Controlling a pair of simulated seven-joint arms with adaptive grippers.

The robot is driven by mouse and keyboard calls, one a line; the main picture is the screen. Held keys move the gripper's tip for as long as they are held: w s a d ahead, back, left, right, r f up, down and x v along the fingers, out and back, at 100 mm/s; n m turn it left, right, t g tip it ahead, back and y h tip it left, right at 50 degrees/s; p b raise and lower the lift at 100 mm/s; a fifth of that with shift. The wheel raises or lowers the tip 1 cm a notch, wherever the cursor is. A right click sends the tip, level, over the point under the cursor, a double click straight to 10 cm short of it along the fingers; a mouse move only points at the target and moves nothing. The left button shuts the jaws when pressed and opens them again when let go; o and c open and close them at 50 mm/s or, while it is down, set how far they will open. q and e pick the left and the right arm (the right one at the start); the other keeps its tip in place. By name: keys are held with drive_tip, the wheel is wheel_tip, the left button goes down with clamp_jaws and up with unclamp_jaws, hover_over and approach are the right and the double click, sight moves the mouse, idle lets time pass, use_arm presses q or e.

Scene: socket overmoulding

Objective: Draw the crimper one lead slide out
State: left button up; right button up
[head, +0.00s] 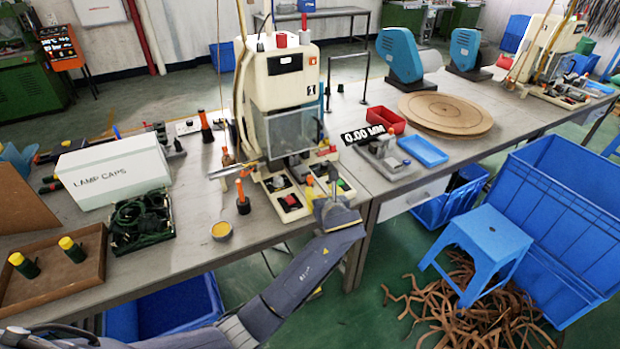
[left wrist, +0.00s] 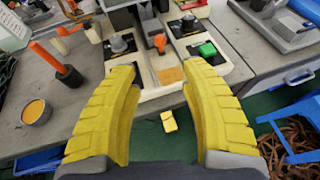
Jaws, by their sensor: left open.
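Crimper one (head: 283,75) is a tall cream machine with a "1" on its front, standing on the bench. At its base are dark panels and a central channel. A small orange piece (left wrist: 158,43) stands in this channel, with a tan pad (left wrist: 171,75) in front of it. I take these to belong to the lead slide, but cannot tell for sure. My left gripper (head: 330,194) is at the front edge of the base. In the left wrist view its yellow fingers (left wrist: 160,78) are spread wide on either side of the channel, with nothing between them. My right gripper is out of view.
An orange-handled tool (head: 243,200) and a yellow-filled tin (head: 221,231) stand left of the base. A lamp caps box (head: 115,172) is farther left. A fixture (head: 384,157) and blue tray (head: 423,151) lie right. A blue stool (head: 490,235) stands below.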

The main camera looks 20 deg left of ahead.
sight(310, 177)
use_arm(q)
drive_tip(key=x, duration=1.7)
drive_tip(key=shift+f, duration=0.15)
clamp_jaws()
